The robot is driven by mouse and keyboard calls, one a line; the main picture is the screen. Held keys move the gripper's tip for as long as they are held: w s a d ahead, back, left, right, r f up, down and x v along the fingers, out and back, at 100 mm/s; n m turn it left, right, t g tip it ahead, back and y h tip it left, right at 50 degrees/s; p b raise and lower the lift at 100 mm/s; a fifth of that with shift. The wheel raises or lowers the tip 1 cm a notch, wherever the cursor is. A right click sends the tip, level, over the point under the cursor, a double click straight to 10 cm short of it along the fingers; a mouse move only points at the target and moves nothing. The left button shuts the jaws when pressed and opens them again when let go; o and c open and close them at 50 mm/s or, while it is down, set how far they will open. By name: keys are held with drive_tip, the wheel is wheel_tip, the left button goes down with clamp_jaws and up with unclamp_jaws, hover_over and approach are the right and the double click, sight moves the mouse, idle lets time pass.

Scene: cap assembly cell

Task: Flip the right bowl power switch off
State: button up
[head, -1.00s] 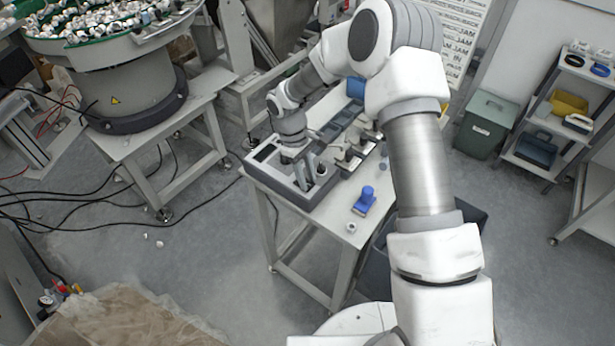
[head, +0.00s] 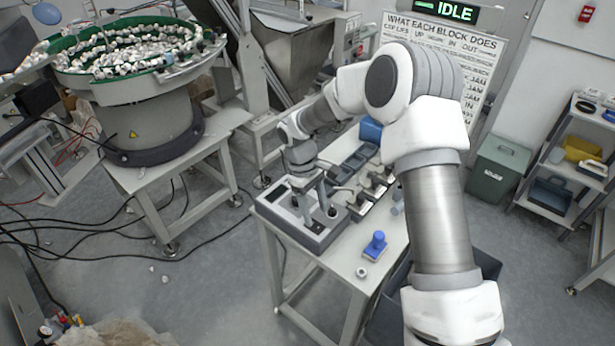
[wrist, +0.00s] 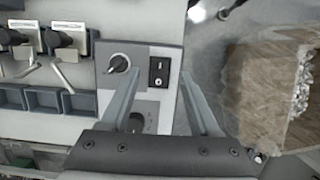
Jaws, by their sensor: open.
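A grey control box (head: 318,236) sits at the near left end of the worktable. In the wrist view the box (wrist: 172,50) carries a black rocker switch (wrist: 159,71) with light marks on its upper and lower halves. Which half is pressed in is too small to tell. A black knob (wrist: 120,63) is left of the switch, and a second knob (wrist: 137,121) shows lower, between my fingers. My gripper (head: 317,214) is open and empty, pointing down over the box. In the wrist view my gripper's fingertips (wrist: 160,75) lie either side of the switch; contact is not visible.
A blue-handled object (head: 375,245) and a small white ring (head: 361,272) lie near the table's front edge. A bowl feeder (head: 150,95) full of caps stands left. A sign reads IDLE (head: 447,12).

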drive_tip(key=v, duration=1.4)
drive_tip(key=shift+d, duration=0.1)
